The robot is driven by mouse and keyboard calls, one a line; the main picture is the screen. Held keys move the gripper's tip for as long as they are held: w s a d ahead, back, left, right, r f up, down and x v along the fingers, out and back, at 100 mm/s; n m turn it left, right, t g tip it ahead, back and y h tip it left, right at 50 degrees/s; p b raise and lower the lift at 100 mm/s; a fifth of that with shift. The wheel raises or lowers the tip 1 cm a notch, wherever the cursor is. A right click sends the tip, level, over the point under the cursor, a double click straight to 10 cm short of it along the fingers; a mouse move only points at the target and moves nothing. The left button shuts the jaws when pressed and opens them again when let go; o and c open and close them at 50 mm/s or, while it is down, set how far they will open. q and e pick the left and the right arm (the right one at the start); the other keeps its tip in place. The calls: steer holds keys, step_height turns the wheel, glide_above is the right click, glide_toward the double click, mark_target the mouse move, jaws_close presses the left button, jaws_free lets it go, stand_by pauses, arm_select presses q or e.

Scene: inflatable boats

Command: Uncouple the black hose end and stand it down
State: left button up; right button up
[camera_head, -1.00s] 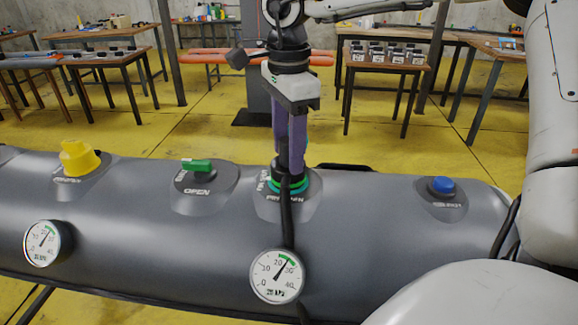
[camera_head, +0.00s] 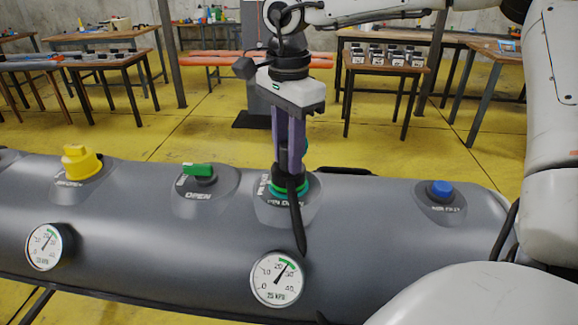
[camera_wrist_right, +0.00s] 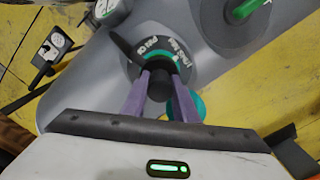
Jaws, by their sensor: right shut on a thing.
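The black hose end (camera_head: 286,184) sits at the green-ringed valve (camera_head: 262,200) on the grey boat tube (camera_head: 150,230). A short black hose (camera_head: 297,222) slants down from it toward a gauge. My right gripper (camera_head: 289,170) comes down from above, its purple fingers shut on the black hose end. In the right wrist view the hose end (camera_wrist_right: 158,86) is between the two fingers (camera_wrist_right: 158,95), over the valve's lettered patch. Whether the hose end is still joined to the valve cannot be told. My left gripper is not in view.
A yellow cap (camera_head: 78,163), a green-handled valve (camera_head: 199,172) and a blue button (camera_head: 440,189) stand on the tube. Two round gauges, left (camera_head: 46,247) and right (camera_head: 277,278), are on its front.

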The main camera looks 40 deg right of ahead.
steer(key=shift+s+f+n, duration=0.25)
steer(key=shift+f+n, duration=0.2)
steer(key=shift+n, duration=0.35)
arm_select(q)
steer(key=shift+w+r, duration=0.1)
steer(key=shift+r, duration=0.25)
arm_select(e)
steer(key=shift+r+n+p, duration=0.1)
steer(key=shift+n+p, duration=0.35)
steer(key=shift+n, duration=0.65)
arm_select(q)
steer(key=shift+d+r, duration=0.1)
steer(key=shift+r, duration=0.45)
arm_select(e)
steer(key=shift+n, duration=1)
steer(key=n+p, duration=0.1)
steer(key=n, duration=0.1)
steer(key=shift+s+n, duration=0.1)
steer(key=shift+n, duration=0.3)
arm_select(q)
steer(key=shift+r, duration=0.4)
arm_select(e)
steer(key=shift+n, duration=0.6)
arm_select(q)
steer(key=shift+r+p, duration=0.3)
steer(key=shift+p, duration=0.1)
arm_select(e)
steer(key=shift+w+d+r, duration=0.2)
steer(key=shift+r, duration=0.2)
